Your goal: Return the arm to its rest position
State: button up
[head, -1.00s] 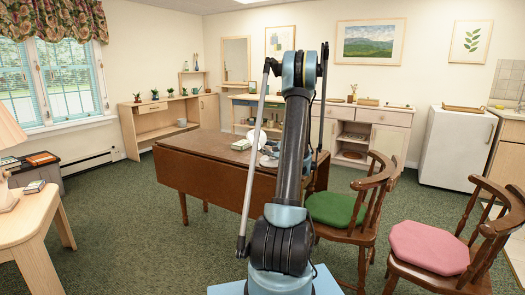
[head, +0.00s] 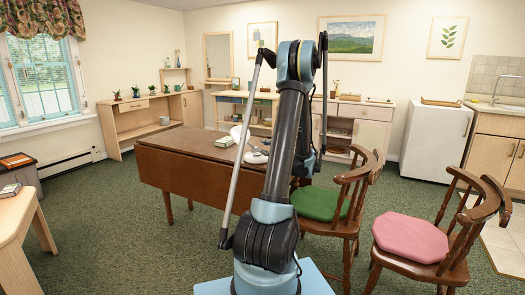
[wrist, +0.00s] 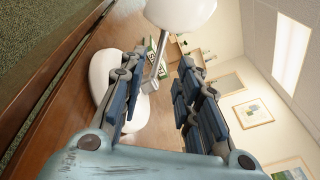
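My arm (head: 285,150) rises in the middle of the head view, folded at the elbow near the top. Its far end hangs down behind the upper link, so my gripper is mostly hidden there. In the wrist view my gripper (wrist: 162,98) has its two dark-padded fingers spread apart. A white object with a rounded base (wrist: 104,75), a metal stem and a white rounded top shows beyond and between the fingers. I see no finger closed around it. The brown table (head: 190,158) lies under that end of the arm.
A green-and-white box (head: 225,141) lies on the table. Chairs with a green cushion (head: 318,203) and a pink cushion (head: 410,238) stand close on the right. A pale side table (head: 15,215) is at the left. Carpet is clear at front left.

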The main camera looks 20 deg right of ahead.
jog(key=s+a+r+n+g+h, duration=0.1)
jog(key=s+a+n+g, duration=0.35)
jog(key=s+a, duration=0.5)
jog(key=s+a+r+n+g+h, duration=0.1)
jog(key=s+a+n+g, duration=0.5)
jog(key=a, duration=0.6)
jog(key=s+f+n+g+h, duration=0.1)
jog(key=s+f+n+h, duration=0.3)
jog(key=s, duration=1)
jog(key=s+d+f+n+g+h, duration=0.1)
jog(key=s+f+n+h, duration=0.2)
jog(key=s, duration=1.1)
notch_tip(320, 180, down, 2)
jog(key=shift+s+f+n+h, duration=0.1)
jog(key=shift+s+n+h, duration=0.25)
jog(key=shift+n, duration=0.4)
